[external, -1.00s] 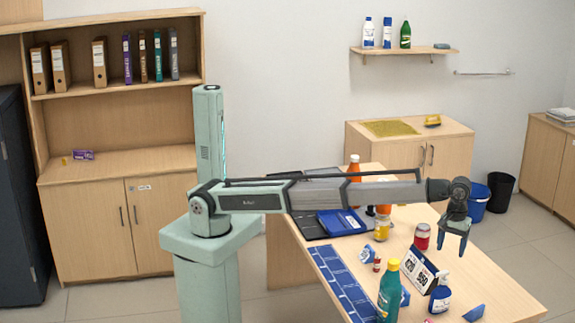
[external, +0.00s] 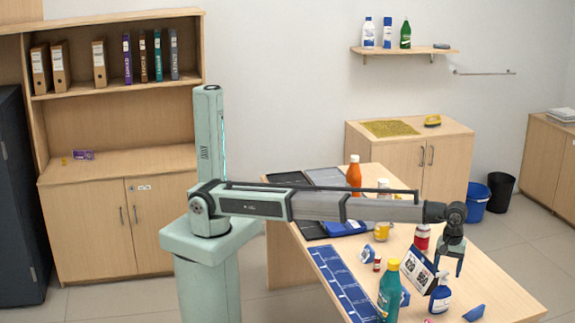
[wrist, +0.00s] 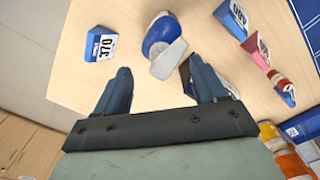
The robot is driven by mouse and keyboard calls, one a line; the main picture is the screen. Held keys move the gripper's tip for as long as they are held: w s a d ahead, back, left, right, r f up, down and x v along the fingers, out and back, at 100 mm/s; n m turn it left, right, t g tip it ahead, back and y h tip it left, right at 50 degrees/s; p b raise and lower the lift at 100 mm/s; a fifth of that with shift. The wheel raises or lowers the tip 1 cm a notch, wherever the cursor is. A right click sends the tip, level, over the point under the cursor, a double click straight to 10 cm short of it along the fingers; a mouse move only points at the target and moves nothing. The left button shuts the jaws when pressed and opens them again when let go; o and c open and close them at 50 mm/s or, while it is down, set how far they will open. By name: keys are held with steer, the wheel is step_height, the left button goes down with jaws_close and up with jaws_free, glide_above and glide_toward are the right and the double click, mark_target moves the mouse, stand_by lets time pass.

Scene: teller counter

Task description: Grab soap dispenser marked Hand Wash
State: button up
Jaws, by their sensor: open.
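The likely soap dispenser is a blue bottle with a white pump and a white label (external: 440,299), upright near the front right of the counter. Its label is too small to read. In the wrist view it shows from above as a blue body (wrist: 157,33) with a pale pump head, just beyond my fingertips. My gripper (external: 449,264) points down, open and empty, above and slightly to the right of the pump. In the wrist view its two dark blue fingers (wrist: 161,72) are spread, with the pump head between and ahead of them.
A red jar (external: 422,238) is behind. A blue wedge marked 370 (wrist: 101,46) lies nearby, with bare counter around it. Orange-and-white bottles (wrist: 289,160) show at lower right in the wrist view.

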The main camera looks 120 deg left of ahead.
mark_target(444, 279)
steer(key=shift+s+d+f, duration=0.1)
steer(key=shift+d+f, duration=0.05)
steer(key=shift+f, duration=1.2)
steer(key=shift+s+d+f, duration=0.1)
steer(key=shift+f, duration=1.2)
steer(key=shift+c, duration=0.4)
jaws_close()
